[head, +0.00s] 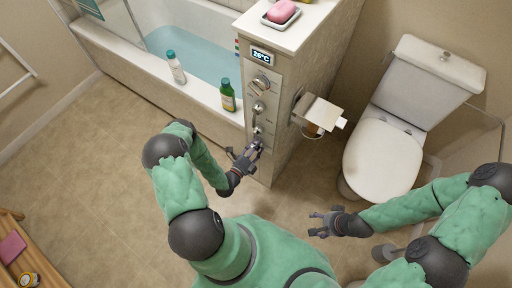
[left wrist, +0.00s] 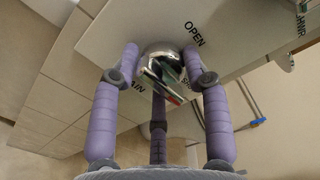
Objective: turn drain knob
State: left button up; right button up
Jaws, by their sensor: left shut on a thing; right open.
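The drain knob is a shiny chrome knob (left wrist: 161,70) with a flat grip bar, on a pale panel (left wrist: 240,32). In the left wrist view it sits between the purple fingers of my left gripper (left wrist: 160,78), which is shut on it. The word OPEN is printed beside it, and part of a label ending in "AIN" shows at its other side. In the head view my left gripper (head: 252,150) is at the lower end of the control panel (head: 250,125) and mostly hides the knob. My right gripper (head: 325,224) is open and empty above the floor.
Other chrome knobs (head: 261,84) and a temperature display (head: 262,56) are higher on the panel. A bathtub (head: 195,65) with two bottles on its rim is left. A paper holder (head: 318,112) and a toilet (head: 385,155) are right.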

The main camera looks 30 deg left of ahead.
pick_arm(q)
jog(key=o, duration=1)
jog(key=shift+a+r, duration=0.25)
jog(key=shift+o, duration=0.2)
jog(key=shift+d, duration=0.1)
jog(key=shift+s+f, duration=0.1)
jog(key=shift+s, duration=0.4)
jog(key=s, duration=1.1)
jog(key=shift+a, duration=0.45)
